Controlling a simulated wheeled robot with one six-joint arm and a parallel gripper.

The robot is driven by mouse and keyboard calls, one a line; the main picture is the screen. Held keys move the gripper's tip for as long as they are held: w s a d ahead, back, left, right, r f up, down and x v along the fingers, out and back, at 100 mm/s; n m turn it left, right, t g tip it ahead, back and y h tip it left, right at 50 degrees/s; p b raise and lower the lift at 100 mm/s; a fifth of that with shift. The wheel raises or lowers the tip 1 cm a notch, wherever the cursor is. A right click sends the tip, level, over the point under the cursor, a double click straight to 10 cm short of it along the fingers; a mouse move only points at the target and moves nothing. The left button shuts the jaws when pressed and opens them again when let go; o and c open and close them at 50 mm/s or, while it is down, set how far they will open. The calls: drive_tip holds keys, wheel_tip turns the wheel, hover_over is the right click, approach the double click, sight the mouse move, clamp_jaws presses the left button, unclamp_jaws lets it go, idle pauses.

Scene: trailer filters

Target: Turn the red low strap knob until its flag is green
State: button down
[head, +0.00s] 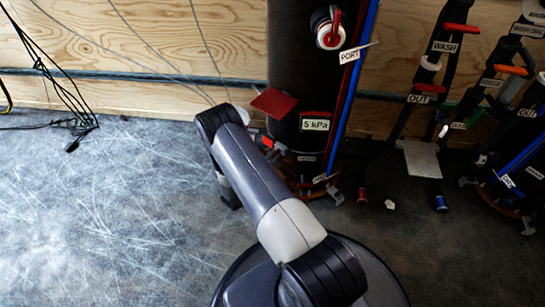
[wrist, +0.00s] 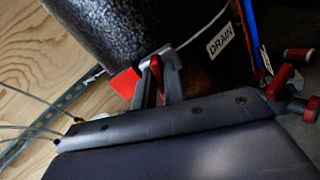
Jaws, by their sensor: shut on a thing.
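A dark upright filter tank (head: 310,60) stands against the wooden wall. A flat red flag (head: 273,102) sticks out at its left side, tilted; I see no green on it. My gripper (head: 264,141) is low at the tank's left side, mostly hidden by my arm. In the wrist view my gripper (wrist: 157,64) is shut on the red low strap knob (wrist: 155,72), of which only a little red shows between the fingers. A bright red piece (wrist: 124,82) shows just left of the fingers; I cannot tell if it is the flag.
The tank bears a 5 kPa display (head: 315,124), a red-and-white port (head: 328,28) and a blue hose (head: 355,70). A DRAIN label (wrist: 220,41) is near the gripper. Small fittings lie right of the tank (head: 441,203).

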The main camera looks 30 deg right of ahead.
drive_tip(key=shift+s+f+m+b, duration=0.15)
drive_tip(key=shift+m+b, duration=1.6)
drive_tip(key=shift+m, duration=1.05)
drive_tip(key=c, duration=1.5)
unclamp_jaws()
drive_tip(key=p+v, duration=0.3)
drive_tip(key=v, duration=0.7)
drive_tip(key=shift+s+a, duration=0.15)
drive_tip(key=shift+a, duration=0.2)
drive_tip(key=shift+d, duration=0.15)
